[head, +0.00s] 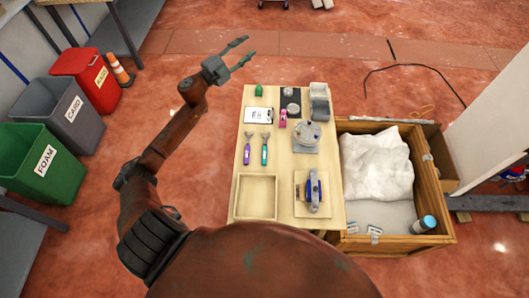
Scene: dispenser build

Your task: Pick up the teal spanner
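The teal spanner (265,152) lies on the light wooden table (235,195), left of the middle, with its silver head toward the back. A purple spanner (248,150) lies beside it on the left, a small gap apart. My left gripper (244,50) is beyond the back left corner of the table, well away from the spanner. Its two fingers are spread and nothing is between them. My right gripper does not show.
A shallow wooden tray (257,176) sits in front of the spanners. A clipboard (258,115) lies behind them. A grey device (306,138) and a blue tape dispenser (314,188) stand to the right. A wooden crate (428,185) adjoins the table. Bins (43,165) stand far left.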

